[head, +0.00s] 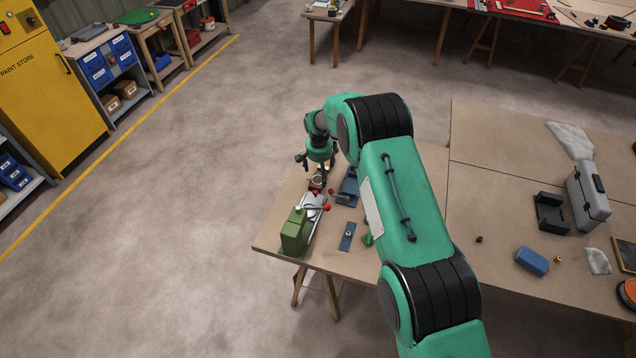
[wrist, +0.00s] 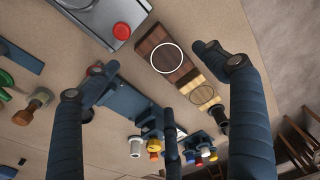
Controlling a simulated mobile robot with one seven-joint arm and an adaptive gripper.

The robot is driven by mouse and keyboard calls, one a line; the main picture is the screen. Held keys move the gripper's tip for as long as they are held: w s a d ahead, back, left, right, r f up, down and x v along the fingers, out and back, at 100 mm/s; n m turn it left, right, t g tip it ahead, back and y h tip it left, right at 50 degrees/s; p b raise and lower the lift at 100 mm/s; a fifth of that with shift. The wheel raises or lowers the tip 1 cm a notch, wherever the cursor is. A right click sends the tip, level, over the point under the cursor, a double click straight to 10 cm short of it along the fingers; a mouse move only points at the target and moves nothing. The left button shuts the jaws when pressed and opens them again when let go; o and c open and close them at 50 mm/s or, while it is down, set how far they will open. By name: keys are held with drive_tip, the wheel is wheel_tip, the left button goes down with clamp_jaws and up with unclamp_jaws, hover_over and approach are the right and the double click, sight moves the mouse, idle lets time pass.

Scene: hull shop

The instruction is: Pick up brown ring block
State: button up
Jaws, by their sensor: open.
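A dark brown block with a white ring (wrist: 160,50) on its top lies on the table in the wrist view. Against its lower right end is a paler tan piece with a thin dark ring (wrist: 203,94); I cannot tell if they are joined. In the head view the brown block (head: 317,181) shows small below my gripper (head: 317,166). My gripper is open and empty, pointing down above the table. In the wrist view its fingers (wrist: 167,70) stand wide apart, one to each side of the block, with a third finger below.
A green machine (head: 295,231) with red knobs stands close by; its red knob (wrist: 122,31) is near the block. A blue fixture (head: 348,187) with several knobbed pieces is on the other side. A flat blue plate (head: 347,236) lies nearer. The table's edge is close beyond the block.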

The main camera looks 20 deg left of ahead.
sight(320, 180)
drive_tip(key=shift+f, duration=0.25)
drive_tip(key=shift+f, duration=0.15)
drive_tip(key=shift+w+a+f, duration=0.1)
drive_tip(key=shift+w+f, duration=0.1)
drive_tip(key=shift+f, duration=1)
drive_tip(key=shift+w+a+f, duration=0.1)
drive_tip(key=shift+w+f, duration=0.05)
drive_tip(key=shift+f, duration=1.05)
drive_tip(key=c, duration=1.3)
drive_tip(key=shift+r, duration=0.15)
drive_tip(key=shift+r, duration=4.85)
